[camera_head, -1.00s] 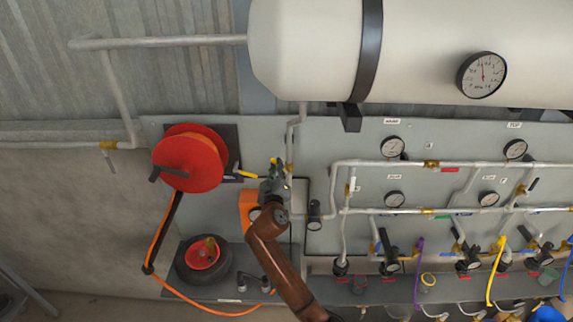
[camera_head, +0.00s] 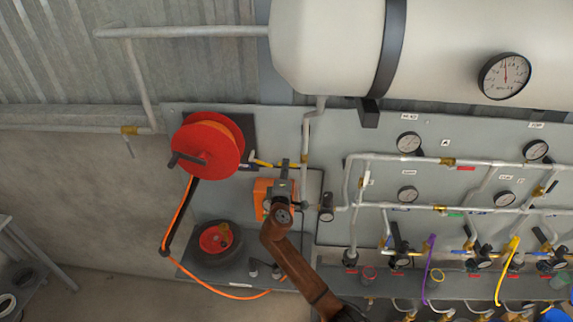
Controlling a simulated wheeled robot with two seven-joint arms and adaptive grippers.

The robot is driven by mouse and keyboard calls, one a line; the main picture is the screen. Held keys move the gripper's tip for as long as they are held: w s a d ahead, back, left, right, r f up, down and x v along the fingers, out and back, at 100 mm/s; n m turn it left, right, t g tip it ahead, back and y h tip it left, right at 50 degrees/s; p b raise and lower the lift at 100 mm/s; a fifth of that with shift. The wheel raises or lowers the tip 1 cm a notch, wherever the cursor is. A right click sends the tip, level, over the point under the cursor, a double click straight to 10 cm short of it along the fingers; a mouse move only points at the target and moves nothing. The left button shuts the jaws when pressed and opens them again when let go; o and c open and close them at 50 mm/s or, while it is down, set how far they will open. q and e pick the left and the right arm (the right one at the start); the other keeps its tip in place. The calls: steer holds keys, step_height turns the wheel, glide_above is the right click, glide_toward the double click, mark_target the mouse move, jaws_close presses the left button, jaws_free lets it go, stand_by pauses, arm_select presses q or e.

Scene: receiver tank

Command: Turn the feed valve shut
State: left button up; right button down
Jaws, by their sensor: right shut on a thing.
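My right gripper (camera_head: 284,165) is at the left part of the panel, in front of a vertical grey pipe. It is shut on a small fitting beside this pipe, which I take to be the feed valve; the fingers hide most of it. A yellow piece (camera_head: 263,163) shows just left of the fingers, and a little yellow shows to their right. I cannot tell how far the valve is turned. My left gripper is not in view.
A red hose reel (camera_head: 207,146) is close on the left. An orange box (camera_head: 262,194) sits behind my gripper. A black round reel (camera_head: 219,266) is below. A white tank (camera_head: 340,45) hangs above. Gauges, pipes and several levers fill the panel's right (camera_head: 335,125).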

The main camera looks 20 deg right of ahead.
steer(key=shift+f+n, duration=0.25)
steer(key=shift+n, duration=0.15)
steer(key=shift+f, duration=0.1)
steer(key=c, duration=1.9)
jaws_free()
steer(key=shift+c, duration=0.2)
steer(key=v, duration=1.2)
